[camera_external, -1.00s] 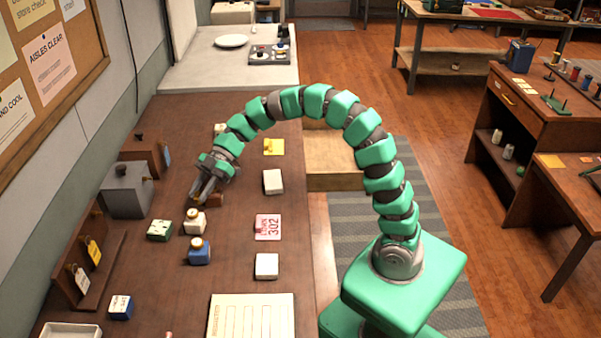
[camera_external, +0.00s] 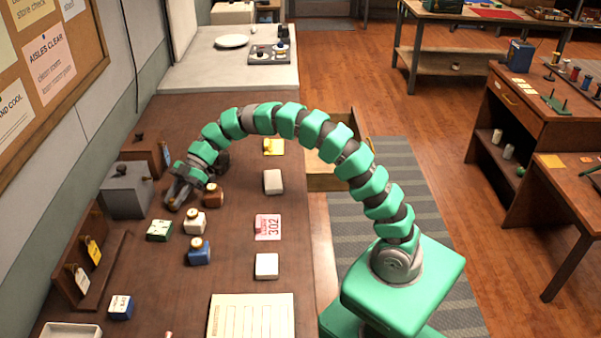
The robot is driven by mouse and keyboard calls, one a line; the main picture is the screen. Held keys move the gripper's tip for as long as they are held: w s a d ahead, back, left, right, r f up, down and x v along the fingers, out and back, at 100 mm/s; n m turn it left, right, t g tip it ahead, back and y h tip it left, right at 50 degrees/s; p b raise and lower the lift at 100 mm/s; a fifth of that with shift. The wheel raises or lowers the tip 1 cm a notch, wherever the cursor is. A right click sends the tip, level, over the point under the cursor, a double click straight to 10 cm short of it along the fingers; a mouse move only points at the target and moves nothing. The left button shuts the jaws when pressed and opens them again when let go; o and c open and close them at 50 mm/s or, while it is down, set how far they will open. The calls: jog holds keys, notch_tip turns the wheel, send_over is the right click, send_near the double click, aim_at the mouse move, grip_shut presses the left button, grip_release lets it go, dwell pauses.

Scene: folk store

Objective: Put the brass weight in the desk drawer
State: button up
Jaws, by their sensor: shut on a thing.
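My gripper (camera_external: 177,196) is low over the left part of the brown desk (camera_external: 140,275), beside the grey box. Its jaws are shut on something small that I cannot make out. I cannot identify the brass weight for certain. A small yellow object (camera_external: 268,146) sits on a yellow slip under my arm, too small to name. The desk drawer (camera_external: 328,182) stands open at the desk's right side, partly hidden by my arm.
The grey box (camera_external: 126,191) is at left. White blocks and a pink 302 card (camera_external: 267,227) line the right edge.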

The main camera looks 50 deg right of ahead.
jog(key=shift+f, duration=0.35)
jog(key=shift+f, duration=0.1)
jog(key=o, duration=1)
jog(key=shift+o, duration=0.2)
jog(key=shift+r, duration=0.2)
jog(key=d+r, duration=0.1)
jog(key=d+r+p, duration=0.1)
jog(key=shift+w+d+r+p, duration=0.3)
jog(key=shift+d, duration=0.05)
notch_tip(320, 180, up, 6)
jog(key=shift+f+p, duration=0.15)
jog(key=shift+p, duration=0.5)
